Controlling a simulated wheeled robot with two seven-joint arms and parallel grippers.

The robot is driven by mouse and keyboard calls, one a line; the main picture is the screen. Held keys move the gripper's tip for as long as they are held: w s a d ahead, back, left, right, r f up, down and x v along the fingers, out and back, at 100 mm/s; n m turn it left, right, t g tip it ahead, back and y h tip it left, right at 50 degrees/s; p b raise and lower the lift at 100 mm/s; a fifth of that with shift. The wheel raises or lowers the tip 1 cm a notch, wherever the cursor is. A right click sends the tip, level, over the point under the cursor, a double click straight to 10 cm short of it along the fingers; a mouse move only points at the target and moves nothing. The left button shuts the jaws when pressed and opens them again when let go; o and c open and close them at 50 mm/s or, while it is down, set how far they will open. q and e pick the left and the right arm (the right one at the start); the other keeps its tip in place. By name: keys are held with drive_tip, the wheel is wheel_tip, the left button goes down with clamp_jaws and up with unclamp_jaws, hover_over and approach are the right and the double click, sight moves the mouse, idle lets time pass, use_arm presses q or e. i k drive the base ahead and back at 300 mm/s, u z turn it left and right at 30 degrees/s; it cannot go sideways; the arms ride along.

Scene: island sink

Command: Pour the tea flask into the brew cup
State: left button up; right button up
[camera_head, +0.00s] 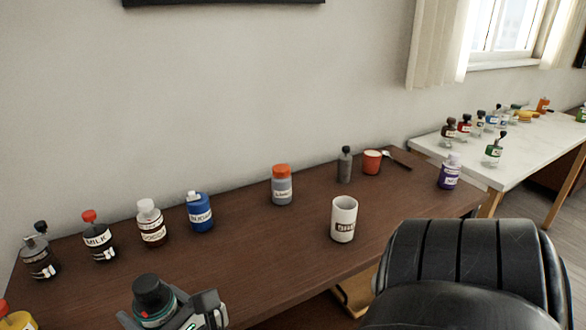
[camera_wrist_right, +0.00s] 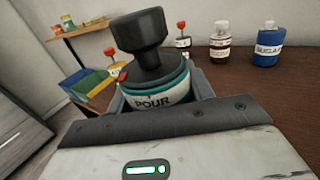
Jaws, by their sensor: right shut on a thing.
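A dark-lidded flask with a teal band and a white label reading "POUR" (camera_wrist_right: 150,102) is held in my right gripper (camera_wrist_right: 152,110), which is shut on it. In the head view the flask (camera_head: 152,296) and the right gripper (camera_head: 178,312) are at the bottom edge, left of centre. The flask looks roughly upright, and its lower part is hidden. The brew cup (camera_head: 343,222) is a white open mug with a dark label, standing upright near the front edge of the brown table. The gripper is well to its left, apart from it. My left gripper is not in view.
On the brown table (camera_head: 270,245) stand several labelled bottles, among them a milk bottle (camera_head: 99,240) and a blue sugar bottle (camera_head: 200,213). An orange-capped jar (camera_head: 281,187) is left of the cup. A black chair (camera_head: 465,275) stands at the front right.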

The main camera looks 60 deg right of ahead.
sight(344, 208)
drive_tip(key=u, duration=1.85)
drive_tip(key=k, duration=2.15)
drive_tip(key=z, duration=1.65)
drive_tip(key=i, duration=0.45)
drive_tip(key=z, duration=0.05)
